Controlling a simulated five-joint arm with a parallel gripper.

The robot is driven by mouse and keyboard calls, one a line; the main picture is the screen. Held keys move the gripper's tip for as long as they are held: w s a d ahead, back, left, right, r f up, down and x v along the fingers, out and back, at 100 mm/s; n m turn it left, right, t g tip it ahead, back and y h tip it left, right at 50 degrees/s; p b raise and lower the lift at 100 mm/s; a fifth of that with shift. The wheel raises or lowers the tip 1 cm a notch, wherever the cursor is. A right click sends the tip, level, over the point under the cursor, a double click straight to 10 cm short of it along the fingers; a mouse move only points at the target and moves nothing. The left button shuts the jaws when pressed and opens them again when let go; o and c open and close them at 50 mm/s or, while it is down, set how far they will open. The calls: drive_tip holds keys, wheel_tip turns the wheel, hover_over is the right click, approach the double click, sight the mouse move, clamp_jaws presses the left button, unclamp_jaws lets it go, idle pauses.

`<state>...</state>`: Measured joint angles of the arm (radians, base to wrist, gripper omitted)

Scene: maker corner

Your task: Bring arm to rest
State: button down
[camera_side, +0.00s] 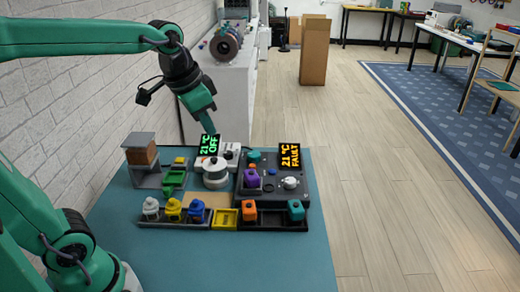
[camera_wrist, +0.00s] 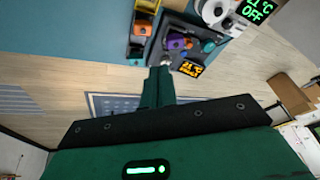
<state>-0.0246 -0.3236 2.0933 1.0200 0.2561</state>
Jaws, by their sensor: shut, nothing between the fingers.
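My gripper (camera_side: 209,124) hangs above the back of the teal work table (camera_side: 240,262), over the small display reading "21 °C OFF" (camera_side: 209,145). Its green fingers are together with nothing between them. In the wrist view my gripper (camera_wrist: 157,76) points toward the table's edge, and the bench objects lie beyond its tips. My arm comes in from the left, raised and bent down at the wrist. No object is held.
A dark panel (camera_side: 268,190) carries a purple block (camera_side: 252,178) and a display reading "FAULT" (camera_side: 290,155). White, yellow (camera_side: 173,210), blue (camera_side: 197,211), orange (camera_side: 249,210) and teal (camera_side: 296,210) pieces stand along the front. A brick wall borders the left; the floor at right is open.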

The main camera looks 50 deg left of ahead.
drive_tip(key=s+f+n+t, duration=0.1)
drive_tip(key=s+f, duration=0.3)
drive_tip(key=s, duration=0.6)
drive_tip(key=shift+s+d+f+n+t, duration=0.2)
drive_tip(key=shift+d+f+n+t, duration=0.15)
drive_tip(key=shift+n, duration=0.45)
